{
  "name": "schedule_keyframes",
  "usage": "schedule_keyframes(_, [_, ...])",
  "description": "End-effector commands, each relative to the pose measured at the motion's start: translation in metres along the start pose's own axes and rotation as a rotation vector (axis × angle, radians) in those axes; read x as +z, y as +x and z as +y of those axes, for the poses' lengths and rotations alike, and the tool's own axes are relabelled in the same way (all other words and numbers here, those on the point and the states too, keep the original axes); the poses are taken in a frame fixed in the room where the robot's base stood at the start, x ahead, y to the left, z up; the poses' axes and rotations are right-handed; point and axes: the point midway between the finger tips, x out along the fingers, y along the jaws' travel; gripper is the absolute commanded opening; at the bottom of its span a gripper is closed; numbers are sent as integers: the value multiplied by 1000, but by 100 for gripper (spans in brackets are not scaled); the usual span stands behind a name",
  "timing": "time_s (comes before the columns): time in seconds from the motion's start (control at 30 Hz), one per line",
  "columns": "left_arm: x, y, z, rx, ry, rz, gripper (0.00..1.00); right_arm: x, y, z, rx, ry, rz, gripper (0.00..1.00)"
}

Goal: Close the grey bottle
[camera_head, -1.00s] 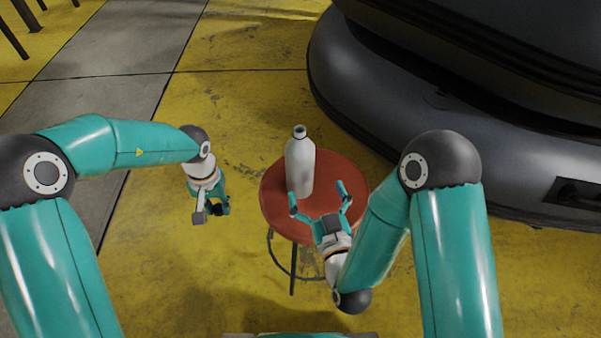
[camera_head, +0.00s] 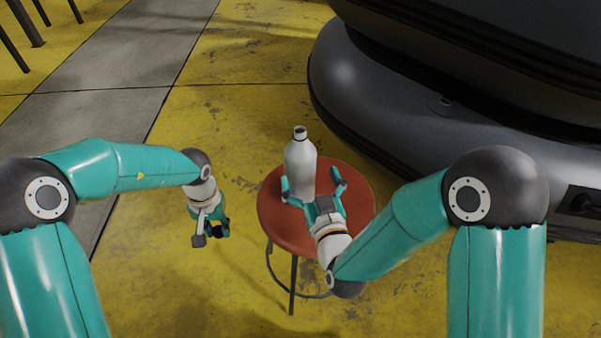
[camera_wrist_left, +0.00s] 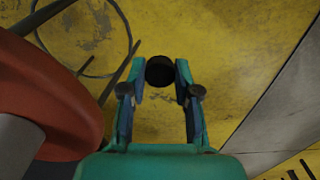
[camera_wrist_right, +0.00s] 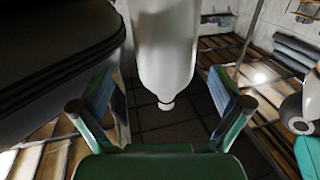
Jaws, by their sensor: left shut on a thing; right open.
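The grey bottle (camera_head: 299,160) stands upright on a round red stool (camera_head: 272,215), with a dark open-looking neck on top. In the right wrist view the bottle (camera_wrist_right: 165,45) shows between the fingers. My right gripper (camera_head: 311,183) is open, its fingers on either side of the bottle's lower body; I cannot tell if they touch it. My left gripper (camera_head: 211,235) is left of the stool, shut on a small dark round cap (camera_wrist_left: 160,70), which shows at its fingertips in the left wrist view. The red seat (camera_wrist_left: 60,95) and part of the bottle also show there.
A large dark grey inflatable boat (camera_head: 400,110) lies behind and right of the stool. The yellow floor (camera_head: 235,110) is clear around the left gripper. Dark legs of furniture (camera_head: 30,25) stand at the far left.

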Motion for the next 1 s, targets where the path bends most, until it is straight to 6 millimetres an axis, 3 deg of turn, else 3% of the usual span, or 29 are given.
schedule_keyframes(0.4, [0,6,0,0,1,0,21,-2,48,-6,2,0,2,100])
schedule_keyframes(0.77, [0,6,0,0,1,0,21,-3,50,-7,0,0,0,100])
schedule_keyframes(1.0, [0,6,0,0,1,0,21,-3,50,-7,0,1,1,63])
